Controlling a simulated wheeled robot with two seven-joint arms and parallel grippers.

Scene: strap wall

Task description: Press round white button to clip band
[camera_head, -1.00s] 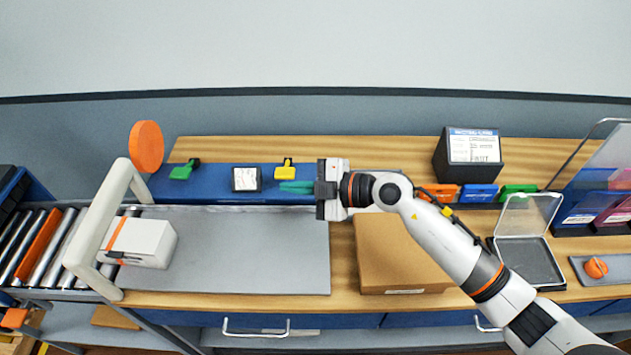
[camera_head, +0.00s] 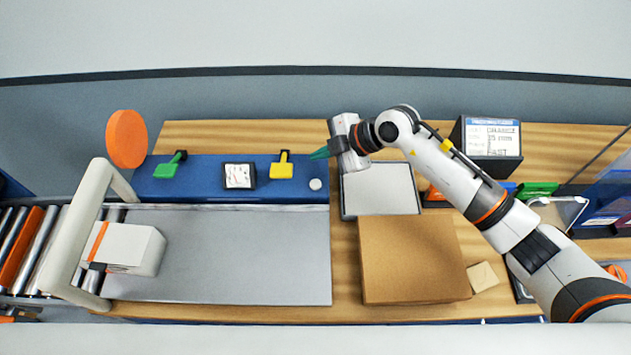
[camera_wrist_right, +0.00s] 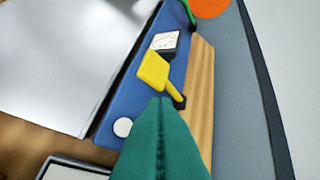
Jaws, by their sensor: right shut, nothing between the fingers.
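The round white button (camera_head: 315,184) sits near the right end of the blue control panel (camera_head: 205,188); it also shows in the right wrist view (camera_wrist_right: 122,127). My right gripper (camera_head: 320,154) is shut and empty. Its green fingertips point left, above and behind the button, apart from it in the picture. In the right wrist view the shut green fingers (camera_wrist_right: 160,110) are just right of the button. A white box (camera_head: 128,248) with an orange band (camera_head: 98,241) stands under the pale arch (camera_head: 78,225) at the left. My left gripper is not in view.
On the panel are a yellow lever (camera_head: 282,167), a gauge (camera_head: 239,176) and a green lever (camera_head: 168,167). An orange disc (camera_head: 127,139) stands behind the arch. Right of the bare grey plate (camera_head: 235,255) are a cardboard box (camera_head: 412,260) and a pale tray (camera_head: 380,190).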

